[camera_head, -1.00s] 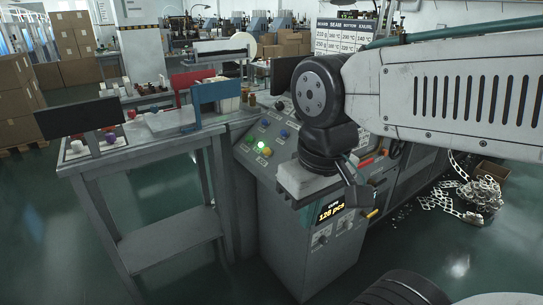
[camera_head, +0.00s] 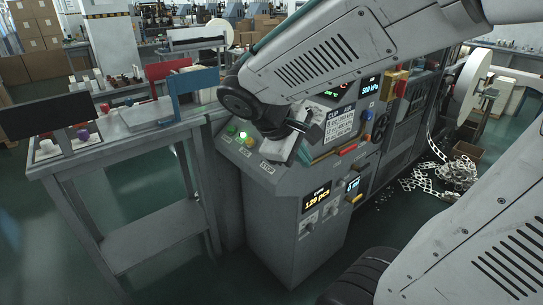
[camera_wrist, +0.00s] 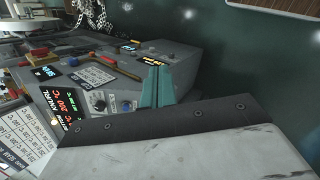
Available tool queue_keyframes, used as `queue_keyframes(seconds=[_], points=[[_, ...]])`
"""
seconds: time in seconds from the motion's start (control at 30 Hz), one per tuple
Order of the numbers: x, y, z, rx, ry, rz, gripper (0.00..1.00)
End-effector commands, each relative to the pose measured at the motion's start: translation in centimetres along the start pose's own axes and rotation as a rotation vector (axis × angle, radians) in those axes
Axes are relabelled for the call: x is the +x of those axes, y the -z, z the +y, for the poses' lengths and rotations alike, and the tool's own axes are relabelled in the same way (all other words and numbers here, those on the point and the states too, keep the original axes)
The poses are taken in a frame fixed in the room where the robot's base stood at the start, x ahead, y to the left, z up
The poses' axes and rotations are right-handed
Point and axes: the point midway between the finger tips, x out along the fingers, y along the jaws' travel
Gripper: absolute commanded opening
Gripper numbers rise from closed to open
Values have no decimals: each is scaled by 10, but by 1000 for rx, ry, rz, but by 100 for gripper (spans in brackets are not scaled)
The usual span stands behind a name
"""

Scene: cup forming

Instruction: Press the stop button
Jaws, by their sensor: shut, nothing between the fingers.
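The machine's sloped control panel (camera_head: 228,152) is at the centre of the head view. A STOP label (camera_head: 266,167) shows near its front edge; I cannot make out a red stop button, and my arm and gripper hide part of the panel. A green button (camera_head: 244,135) glows, with yellow buttons beside it. In the wrist view my gripper (camera_wrist: 158,84) has its teal fingers shut and empty, in front of the grey machine housing (camera_wrist: 180,65).
A counter display (camera_head: 316,198) is lit on the machine's front. A side table (camera_head: 100,165) with a blue panel (camera_head: 195,82) stands at the left. Metal scrap (camera_head: 455,175) lies on the floor at the right. Open floor lies in front of the table.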

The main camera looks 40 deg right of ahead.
Motion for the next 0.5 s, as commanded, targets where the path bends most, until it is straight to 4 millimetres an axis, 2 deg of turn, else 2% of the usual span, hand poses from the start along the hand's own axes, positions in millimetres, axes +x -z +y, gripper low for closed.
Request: queue_keyframes(seconds=[0.1,0.23,0.37,0.5], points=[[19,39,36,-188,-198,-82,0],[35,91,68,-412,-413,-143,0],[50,151,85,-634,-603,-175,0],[64,205,86,-830,-756,-183,0]])
